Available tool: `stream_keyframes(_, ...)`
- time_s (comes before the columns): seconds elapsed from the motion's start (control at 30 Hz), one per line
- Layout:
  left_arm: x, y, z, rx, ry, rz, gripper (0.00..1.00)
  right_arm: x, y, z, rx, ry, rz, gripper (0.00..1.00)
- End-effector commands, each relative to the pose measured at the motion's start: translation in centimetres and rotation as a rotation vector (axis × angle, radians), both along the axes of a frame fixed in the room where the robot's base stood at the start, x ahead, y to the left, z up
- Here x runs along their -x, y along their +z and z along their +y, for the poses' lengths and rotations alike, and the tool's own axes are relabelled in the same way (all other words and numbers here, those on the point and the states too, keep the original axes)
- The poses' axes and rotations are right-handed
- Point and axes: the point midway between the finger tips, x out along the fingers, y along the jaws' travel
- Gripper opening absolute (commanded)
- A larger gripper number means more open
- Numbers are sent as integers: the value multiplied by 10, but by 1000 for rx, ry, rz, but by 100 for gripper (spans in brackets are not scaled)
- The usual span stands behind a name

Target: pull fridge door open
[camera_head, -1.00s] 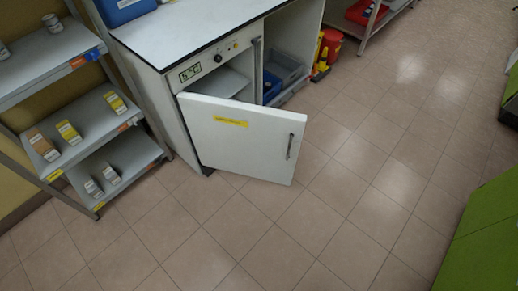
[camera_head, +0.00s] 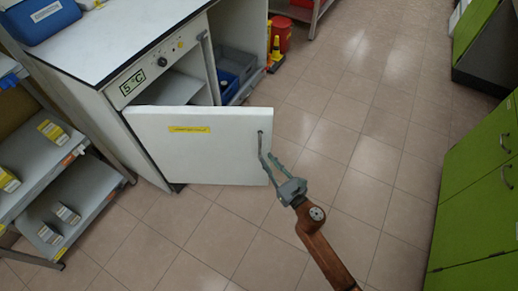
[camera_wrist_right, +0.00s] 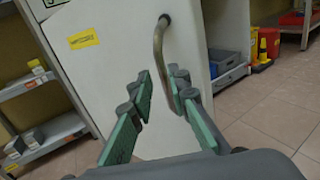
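The white fridge door (camera_head: 200,148) with a yellow label stands partly open under the counter, swung out over the floor. Its grey bar handle (camera_head: 261,143) is near the door's free edge. My right gripper (camera_head: 270,162) is at the handle's lower end in the head view. In the right wrist view, its green-padded fingers (camera_wrist_right: 163,92) are spread apart, and the curved handle (camera_wrist_right: 158,38) rises just beyond and between the tips. Whether they touch it I cannot tell. The door (camera_wrist_right: 110,60) fills the left and middle there. My left gripper is not in view.
The fridge body (camera_head: 150,80) shows a "5 °C" display. Shelves (camera_head: 85,195) with small boxes stand at the left. Green cabinets (camera_head: 480,190) stand at the right. A red bin (camera_head: 283,35) and a yellow item are at the back. The tiled floor between is clear.

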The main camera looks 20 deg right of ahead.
Motion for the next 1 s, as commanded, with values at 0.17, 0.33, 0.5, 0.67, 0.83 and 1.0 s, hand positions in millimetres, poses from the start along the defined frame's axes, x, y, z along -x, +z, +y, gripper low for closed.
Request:
stream_keyframes(0.17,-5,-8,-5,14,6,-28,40,-29,-1,5,-1,1,-1,17)
stream_keyframes(0.33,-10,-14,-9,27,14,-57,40,-52,-1,8,-3,-2,1,17)
stream_keyframes(0.5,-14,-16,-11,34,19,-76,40,-63,0,9,-5,-3,2,17)
stream_keyframes(0.67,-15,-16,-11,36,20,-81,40,-64,0,9,-6,-3,2,17)
stream_keyframes(0.83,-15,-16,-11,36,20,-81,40,-64,0,9,-6,-3,2,13)
stream_keyframes(1.0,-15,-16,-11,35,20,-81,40,-64,0,10,-7,-3,2,2)
